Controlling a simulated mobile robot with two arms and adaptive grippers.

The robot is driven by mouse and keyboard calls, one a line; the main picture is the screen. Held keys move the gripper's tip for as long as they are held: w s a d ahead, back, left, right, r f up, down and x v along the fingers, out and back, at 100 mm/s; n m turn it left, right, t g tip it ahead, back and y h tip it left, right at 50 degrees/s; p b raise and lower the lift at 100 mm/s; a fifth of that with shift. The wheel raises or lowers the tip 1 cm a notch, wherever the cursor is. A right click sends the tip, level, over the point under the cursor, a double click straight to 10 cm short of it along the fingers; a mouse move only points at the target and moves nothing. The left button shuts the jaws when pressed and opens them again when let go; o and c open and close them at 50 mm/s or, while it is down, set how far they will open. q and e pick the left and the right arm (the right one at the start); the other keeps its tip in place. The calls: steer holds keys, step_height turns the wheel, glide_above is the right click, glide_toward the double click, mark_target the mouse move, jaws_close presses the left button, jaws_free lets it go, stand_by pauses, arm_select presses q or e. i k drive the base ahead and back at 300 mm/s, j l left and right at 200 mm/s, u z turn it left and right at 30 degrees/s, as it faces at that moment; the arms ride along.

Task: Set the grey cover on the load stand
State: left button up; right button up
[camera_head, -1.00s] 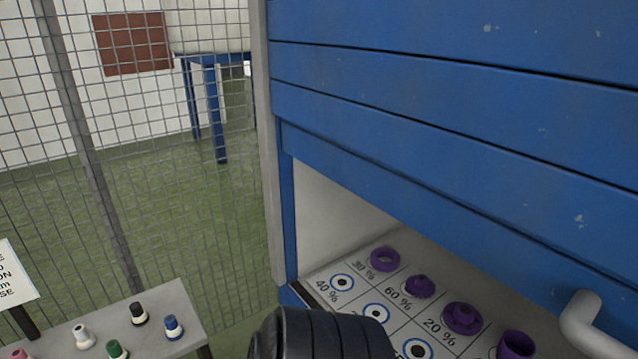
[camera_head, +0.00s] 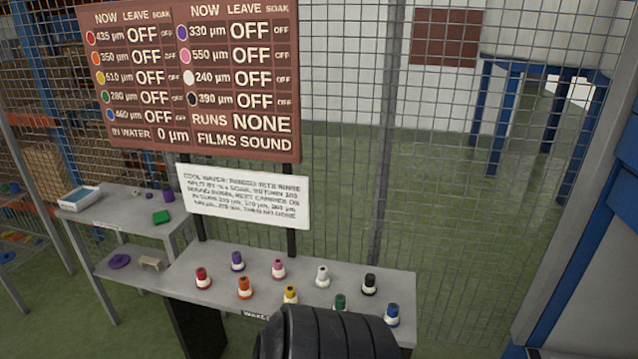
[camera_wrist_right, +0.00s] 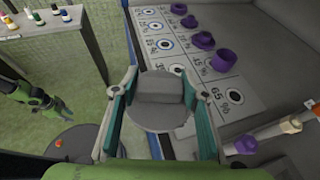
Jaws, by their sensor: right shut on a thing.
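The grey cover (camera_wrist_right: 158,115), a round disc with a blocky raised grip, shows in the right wrist view. My right gripper (camera_wrist_right: 160,84) is shut on the raised grip, one finger on each side. The cover is held near the front edge of the blue cabinet's marked floor. A black and green arm end, seemingly my left gripper (camera_wrist_right: 14,88), shows at the left of that view, small and dark; its jaws are unclear. Neither gripper shows in the head view. I cannot identify the load stand in either view.
A grey table (camera_head: 225,275) holds several coloured bottle-shaped pieces. Behind it stand a brown status board (camera_head: 190,75) and a white notice (camera_head: 243,196). A second grey table (camera_head: 125,215) is at the left. Mesh fencing runs behind. Purple pieces (camera_wrist_right: 221,59) sit on the cabinet floor.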

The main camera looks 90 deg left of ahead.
mark_target(132, 213)
steer(key=j+u, duration=0.1)
steer(key=u, duration=0.35)
steer(key=k+j+u, duration=0.1)
steer(key=u, duration=0.3)
steer(key=j+u, duration=0.2)
steer(key=u, duration=0.25)
steer(key=j+u, duration=0.15)
steer(key=u, duration=0.25)
steer(key=j+u, duration=0.4)
steer(key=i+j+u, duration=0.2)
steer(key=j+u, duration=0.25)
steer(key=i+j+u, duration=0.15)
steer(key=u, duration=0.25)
steer(key=i+j+u, duration=0.25)
steer(key=u, duration=0.15)
steer(key=i+j+u, duration=0.2)
steer(key=i+j, duration=1.2)
steer(key=i, duration=0.15)
